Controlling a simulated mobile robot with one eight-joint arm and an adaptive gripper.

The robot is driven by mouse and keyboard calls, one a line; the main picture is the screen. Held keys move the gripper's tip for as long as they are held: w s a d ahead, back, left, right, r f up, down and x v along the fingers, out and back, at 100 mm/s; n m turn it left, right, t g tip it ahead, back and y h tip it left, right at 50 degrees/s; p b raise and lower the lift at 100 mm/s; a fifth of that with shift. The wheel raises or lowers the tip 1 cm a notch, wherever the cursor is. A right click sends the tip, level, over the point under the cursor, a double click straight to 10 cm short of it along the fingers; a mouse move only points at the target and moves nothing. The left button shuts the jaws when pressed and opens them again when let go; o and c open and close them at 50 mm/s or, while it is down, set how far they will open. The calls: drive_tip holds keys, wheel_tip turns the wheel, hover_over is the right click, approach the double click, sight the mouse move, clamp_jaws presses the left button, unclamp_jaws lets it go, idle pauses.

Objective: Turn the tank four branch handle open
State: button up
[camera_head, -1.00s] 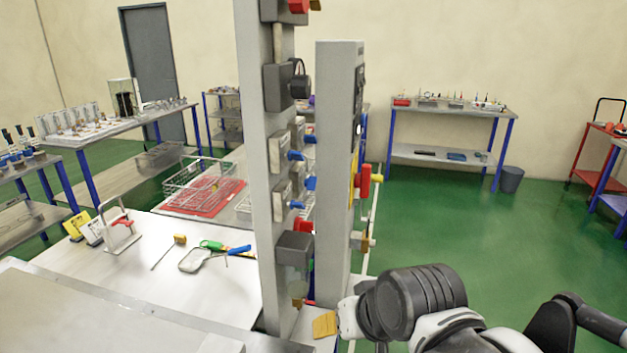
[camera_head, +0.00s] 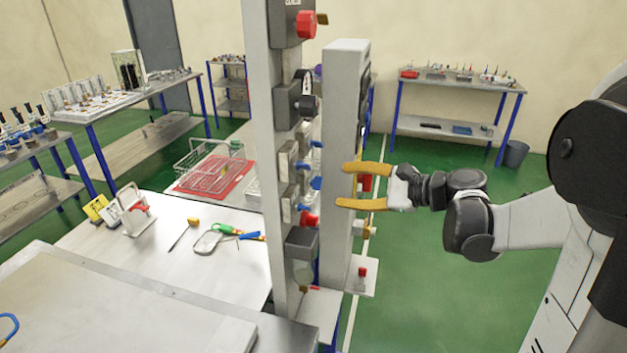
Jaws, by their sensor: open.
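My gripper (camera_head: 343,186) is open, with two yellow fingers pointing left, one above the other, beside the second grey post (camera_head: 340,225). Nothing is between the fingers. The nearer grey post (camera_head: 262,150) carries several blue handles, including an upper one (camera_head: 316,145) and a lower one (camera_head: 314,182). They lie left of the fingertips. A red handle (camera_head: 366,183) on the far side of the second post is partly hidden by my fingers. I cannot read any label, so I cannot tell which handle belongs to tank four.
A red knob (camera_head: 306,25) and a black handle (camera_head: 307,105) stick out higher on the nearer post; another red knob (camera_head: 309,219) is lower. A small shelf (camera_head: 366,289) juts out at the post's foot. The green floor is clear right of the posts.

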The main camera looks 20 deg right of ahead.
sight(320, 183)
drive_tip(key=x, duration=0.7)
drive_tip(key=shift+w+a+f+b, duration=0.1)
drive_tip(key=shift+w+a+b, duration=0.15)
drive_tip(key=shift+b, duration=0.1)
clamp_jaws()
